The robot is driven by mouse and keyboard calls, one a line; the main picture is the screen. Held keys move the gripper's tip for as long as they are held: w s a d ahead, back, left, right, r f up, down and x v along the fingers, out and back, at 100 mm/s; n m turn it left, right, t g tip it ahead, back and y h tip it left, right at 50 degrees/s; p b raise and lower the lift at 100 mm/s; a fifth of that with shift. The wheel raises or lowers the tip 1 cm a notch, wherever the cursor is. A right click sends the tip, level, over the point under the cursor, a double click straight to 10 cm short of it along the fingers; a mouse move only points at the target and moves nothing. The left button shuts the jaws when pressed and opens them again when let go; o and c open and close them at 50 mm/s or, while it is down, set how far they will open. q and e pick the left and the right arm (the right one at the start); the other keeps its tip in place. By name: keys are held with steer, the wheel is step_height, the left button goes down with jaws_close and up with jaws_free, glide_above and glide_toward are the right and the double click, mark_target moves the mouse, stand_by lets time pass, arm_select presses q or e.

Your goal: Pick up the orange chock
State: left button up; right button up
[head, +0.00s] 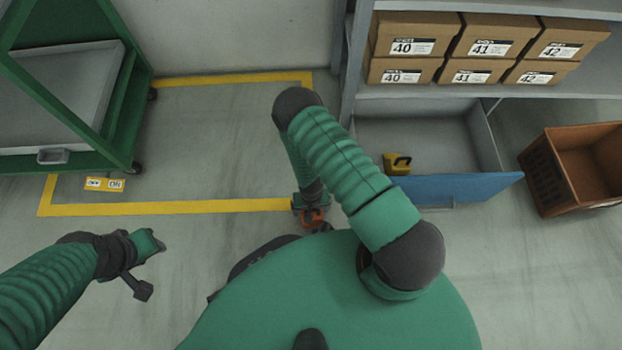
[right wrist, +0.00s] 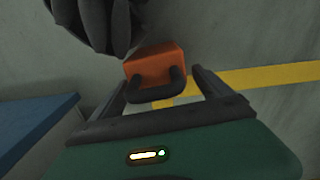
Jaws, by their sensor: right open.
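The orange chock (right wrist: 152,66) lies on the floor, with a dark loop handle on the side facing my right wrist camera. In the head view the chock (head: 313,216) is a small orange patch just beyond my green body, partly covered by my right gripper (head: 311,203). In the right wrist view my right gripper (right wrist: 160,84) is open, with one finger on each side of the handle; I cannot tell whether they touch it. My left gripper (head: 152,266) is open and empty over the floor at the lower left.
A blue-fronted drawer (head: 455,188) stands open at the right with a yellow chock (head: 397,163) inside. Above it are shelved shoe boxes (head: 488,48). A brown crate (head: 547,178) is at far right. A green cart (head: 128,95) stands at left.

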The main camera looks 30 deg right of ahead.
steer(key=shift+r, duration=0.15)
steer(key=shift+c, duration=0.3)
jaws_close()
steer(key=shift+r, duration=0.1)
